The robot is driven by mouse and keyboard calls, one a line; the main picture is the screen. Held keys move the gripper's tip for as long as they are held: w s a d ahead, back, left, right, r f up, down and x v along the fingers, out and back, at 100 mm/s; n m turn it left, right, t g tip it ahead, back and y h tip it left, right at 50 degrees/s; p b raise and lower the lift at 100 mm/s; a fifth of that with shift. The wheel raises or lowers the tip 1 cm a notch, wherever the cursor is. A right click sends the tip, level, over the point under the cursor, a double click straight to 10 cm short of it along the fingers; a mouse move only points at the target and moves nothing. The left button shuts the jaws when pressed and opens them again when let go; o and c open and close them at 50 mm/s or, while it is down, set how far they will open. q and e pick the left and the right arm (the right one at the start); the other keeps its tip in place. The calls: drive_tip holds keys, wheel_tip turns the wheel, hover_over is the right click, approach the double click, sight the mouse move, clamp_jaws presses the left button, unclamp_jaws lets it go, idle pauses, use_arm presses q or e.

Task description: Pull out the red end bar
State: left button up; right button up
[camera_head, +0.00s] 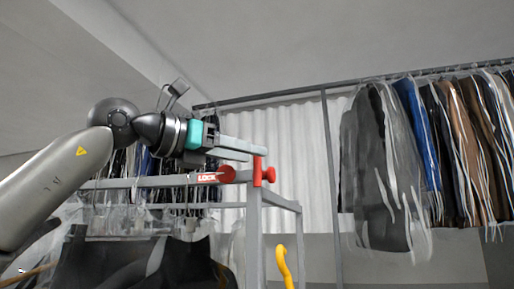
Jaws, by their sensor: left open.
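The red end bar (257,171) is a short upright red piece at the near corner of a grey metal rack, with a red knob (270,174) on its right side. A red sign reading "LOCK" (207,177) with a round red end (227,174) sits on the rail just left of it. My left gripper (257,151) comes in from the left above the rail. Its two grey fingers are open, and their tips are at the top of the red bar. I cannot tell whether they touch it. My right gripper is not in view.
The grey rack frame (254,225) stands under the gripper, with bagged dark clothes (140,262) hanging from it. A yellow hook-shaped thing (284,266) is below right. More bagged garments (385,165) hang from a rail at the right. The space above is clear.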

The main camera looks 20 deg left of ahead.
sight(257, 167)
use_arm(q)
drive_tip(key=shift+p+x, duration=0.35)
drive_tip(key=shift+x, duration=1.1)
drive_tip(key=shift+w, duration=0.1)
drive_tip(key=shift+c, duration=0.2)
clamp_jaws()
